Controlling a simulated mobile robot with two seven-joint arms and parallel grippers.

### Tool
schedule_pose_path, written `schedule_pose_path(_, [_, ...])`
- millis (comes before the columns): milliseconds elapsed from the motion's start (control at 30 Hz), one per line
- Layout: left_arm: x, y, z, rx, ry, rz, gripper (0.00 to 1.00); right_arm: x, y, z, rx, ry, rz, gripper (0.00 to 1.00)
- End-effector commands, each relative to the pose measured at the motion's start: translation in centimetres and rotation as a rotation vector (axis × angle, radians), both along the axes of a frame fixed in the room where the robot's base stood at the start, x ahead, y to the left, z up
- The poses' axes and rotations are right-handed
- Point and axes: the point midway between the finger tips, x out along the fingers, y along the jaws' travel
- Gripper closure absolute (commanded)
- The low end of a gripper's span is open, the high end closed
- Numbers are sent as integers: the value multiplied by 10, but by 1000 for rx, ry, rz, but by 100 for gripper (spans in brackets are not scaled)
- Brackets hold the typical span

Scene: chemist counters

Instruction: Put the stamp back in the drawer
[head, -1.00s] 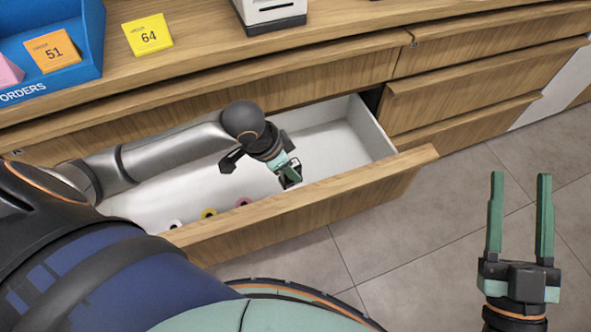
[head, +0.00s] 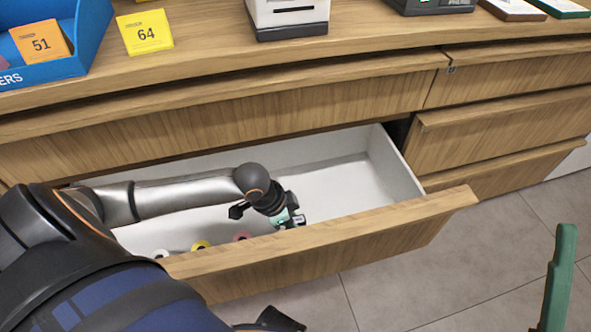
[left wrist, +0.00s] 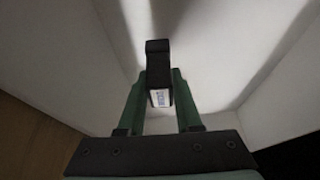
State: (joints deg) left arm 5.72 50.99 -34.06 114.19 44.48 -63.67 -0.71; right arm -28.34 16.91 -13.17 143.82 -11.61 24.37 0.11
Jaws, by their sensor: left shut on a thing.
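The stamp (left wrist: 158,62), dark with a small white and blue label, is between the green fingers of my left gripper (left wrist: 158,95) in the left wrist view. In the head view my left gripper (head: 292,220) is shut on it inside the open white drawer (head: 375,185), near the front panel. The stamp is mostly hidden there, and I cannot tell whether it touches the drawer floor. My right gripper shows only one green finger (head: 558,280) at the lower right, with no second finger beside it; it is over the floor, outside the drawer.
White, yellow (head: 200,246) and pink (head: 242,237) rolls lie along the drawer's front left. The drawer's right part is empty. Its wooden front (head: 400,225) juts over the tiled floor. The counter above holds a blue tray (head: 85,45), a yellow note block (head: 144,32) and a white device (head: 288,15).

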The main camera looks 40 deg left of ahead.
Motion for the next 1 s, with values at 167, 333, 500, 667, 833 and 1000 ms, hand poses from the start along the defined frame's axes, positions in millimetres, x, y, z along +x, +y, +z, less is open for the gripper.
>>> schedule_pose_path(167, [-1,0,-32,0,2,1,100,0,2,-19,11,13,17,48])
schedule_pose_path(333, [0,0,-31,1,1,0,100,1,2,-17,13,17,20,48])
schedule_pose_path(500, [-1,0,-32,1,2,0,100,0,2,-16,13,17,20,48])
schedule_pose_path(667, [-1,0,-34,1,2,0,55,0,2,-16,12,16,20,48])
schedule_pose_path(833, [-1,0,-34,1,2,0,37,1,2,-16,11,16,19,48])
schedule_pose_path(1000, [-1,0,-34,1,2,0,37,1,2,-16,10,16,18,48])
